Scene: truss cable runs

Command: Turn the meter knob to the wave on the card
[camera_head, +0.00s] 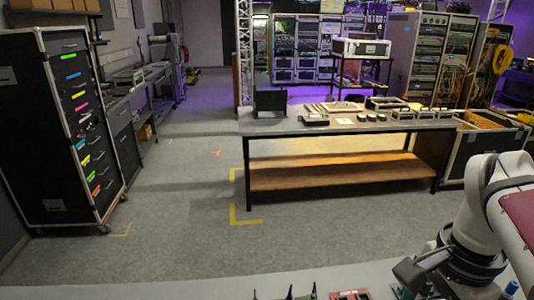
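My white and dark grey arm comes in at the lower right and bends down toward the near worktop (200,288). The dark parts at its lower end (412,272) may be my gripper, but I cannot make out fingertips or anything held. I cannot pick out the meter, its knob or the card with the wave. The lower edge cuts off the near worktop. A red item (349,295) and dark upright pointed pieces (290,292) show only their tops there.
Across an open grey floor (170,230) stands a long bench (290,127) with several small devices on it. A black drawer cabinet (50,130) on casters is at the left. Equipment racks (415,60) and an open case (487,155) are at the right.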

